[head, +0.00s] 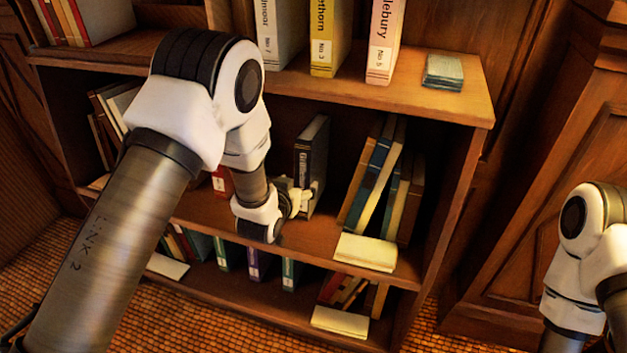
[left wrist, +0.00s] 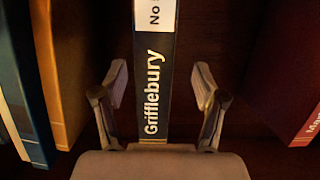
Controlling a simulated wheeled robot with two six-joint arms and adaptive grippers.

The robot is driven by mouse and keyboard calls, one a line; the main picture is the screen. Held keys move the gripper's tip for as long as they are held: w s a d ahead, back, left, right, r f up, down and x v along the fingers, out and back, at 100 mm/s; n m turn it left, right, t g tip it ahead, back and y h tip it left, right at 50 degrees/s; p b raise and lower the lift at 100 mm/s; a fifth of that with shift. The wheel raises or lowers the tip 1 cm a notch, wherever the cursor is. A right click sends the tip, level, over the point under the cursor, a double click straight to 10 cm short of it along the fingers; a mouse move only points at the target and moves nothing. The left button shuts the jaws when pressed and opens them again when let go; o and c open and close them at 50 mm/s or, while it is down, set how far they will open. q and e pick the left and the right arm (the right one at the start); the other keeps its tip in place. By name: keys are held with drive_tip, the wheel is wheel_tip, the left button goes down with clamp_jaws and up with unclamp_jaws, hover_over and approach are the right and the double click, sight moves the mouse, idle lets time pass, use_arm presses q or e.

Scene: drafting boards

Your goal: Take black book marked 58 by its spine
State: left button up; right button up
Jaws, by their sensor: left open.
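A black book with a white label (head: 313,160) stands upright on the middle shelf. In the left wrist view its black spine (left wrist: 154,80) reads "Grifflebury", with a label starting "No"; the number is cut off. My left gripper (head: 303,196) is at the lower part of this book in the head view. In the left wrist view the left gripper (left wrist: 160,82) is open, one finger on each side of the spine, with a visible gap on both sides. My right gripper is out of view; only part of that arm shows at the right edge.
Leaning blue and brown books (head: 378,175) stand right of the black book, and a red book (head: 222,182) stands left. A cream book (head: 365,252) lies at the shelf front. The upper shelf (head: 440,98) is overhead. Both sides right beside the black book are free.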

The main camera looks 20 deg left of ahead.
use_arm(q)
drive_tip(key=x, duration=0.2)
drive_tip(key=b+x, duration=0.1)
drive_tip(key=x, duration=0.4)
drive_tip(key=shift+d+f, duration=0.3)
drive_tip(key=shift+d, duration=0.05)
drive_tip(key=shift+s, duration=0.15)
clamp_jaws()
drive_tip(key=shift+r, duration=0.15)
